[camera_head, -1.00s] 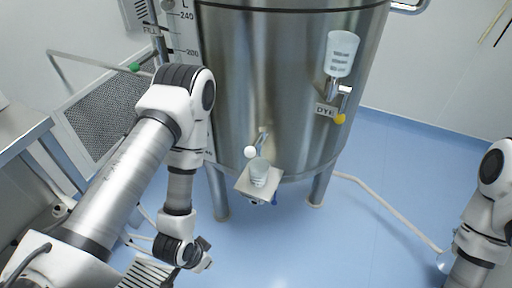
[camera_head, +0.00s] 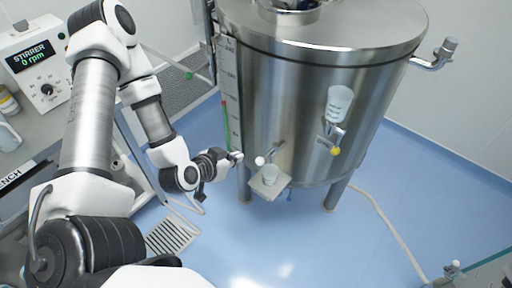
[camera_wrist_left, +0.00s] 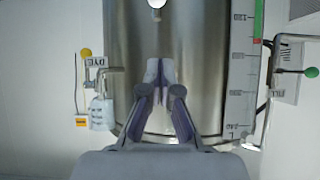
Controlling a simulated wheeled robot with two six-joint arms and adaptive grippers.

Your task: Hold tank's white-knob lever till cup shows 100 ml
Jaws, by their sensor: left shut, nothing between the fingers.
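The steel tank (camera_head: 310,110) stands at the centre right of the head view. Its white-knob lever (camera_head: 260,161) sticks out low on the front. A small clear cup (camera_head: 270,174) stands upright on a little shelf (camera_head: 268,190) beside the knob; its level is too small to read. My left gripper (camera_head: 238,157) is shut and empty, just left of the white knob with a small gap. In the left wrist view, its fingers (camera_wrist_left: 160,75) point at the tank wall, and a pale knob (camera_wrist_left: 156,14) shows at the top edge. My right gripper is out of view.
A dye cup (camera_head: 339,103) with a yellow-knob valve (camera_head: 335,151) hangs right of the lever. A level gauge (camera_head: 226,95) runs down the tank's left side. A bench with a stirrer box (camera_head: 38,70) stands at left.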

